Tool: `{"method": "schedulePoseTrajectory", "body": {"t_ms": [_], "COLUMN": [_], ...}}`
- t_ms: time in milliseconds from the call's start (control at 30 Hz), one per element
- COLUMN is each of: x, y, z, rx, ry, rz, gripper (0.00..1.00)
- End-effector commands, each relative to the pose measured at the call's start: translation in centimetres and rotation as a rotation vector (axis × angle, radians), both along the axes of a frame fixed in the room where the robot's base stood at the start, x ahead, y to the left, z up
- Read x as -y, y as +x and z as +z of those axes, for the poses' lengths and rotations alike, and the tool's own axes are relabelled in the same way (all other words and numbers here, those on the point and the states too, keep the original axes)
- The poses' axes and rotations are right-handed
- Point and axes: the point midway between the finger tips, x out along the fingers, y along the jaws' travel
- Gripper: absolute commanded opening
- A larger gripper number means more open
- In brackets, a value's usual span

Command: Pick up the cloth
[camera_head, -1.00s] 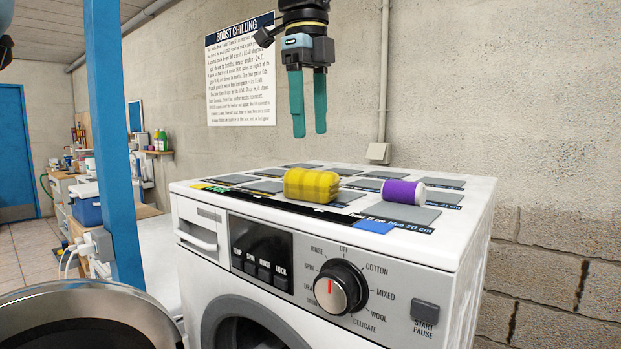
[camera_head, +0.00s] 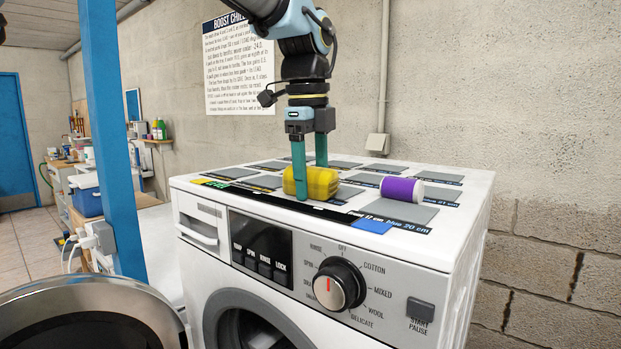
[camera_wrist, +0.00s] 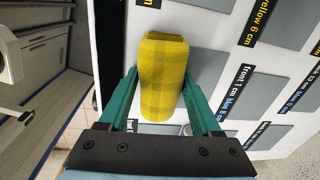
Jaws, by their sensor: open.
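The cloth (camera_head: 320,184) is a yellow checked, rolled or folded bundle lying on top of the white washing machine (camera_head: 464,232). My gripper (camera_head: 309,180) is lowered over it, with one teal finger in front of the cloth and the other behind it. In the wrist view the cloth (camera_wrist: 163,75) lies between the two open fingers (camera_wrist: 160,100), with its far end reaching past the fingertips.
A purple and white roll (camera_head: 402,190) lies to the right of the cloth on the machine top. Grey labelled pads (camera_head: 398,211) and a blue patch (camera_head: 372,227) mark the surface. A blue post (camera_head: 108,130) stands at the left, and a wall is behind.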

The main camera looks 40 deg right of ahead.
Motion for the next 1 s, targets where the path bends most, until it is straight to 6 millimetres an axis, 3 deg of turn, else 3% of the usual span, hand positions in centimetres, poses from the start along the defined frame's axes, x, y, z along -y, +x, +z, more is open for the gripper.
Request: {"method": "schedulePoseTrajectory", "body": {"t_ms": [133, 700, 1000], "x": [0.01, 0.01, 0.06], "y": [0.00, 0.00, 0.02], "z": [0.00, 0.06, 0.38], "rx": [0.000, 0.000, 0.001], "ry": [0.000, -0.001, -0.003], "rz": [0.000, 0.000, 0.000], "gripper": [0.64, 0.02, 0.02]}}
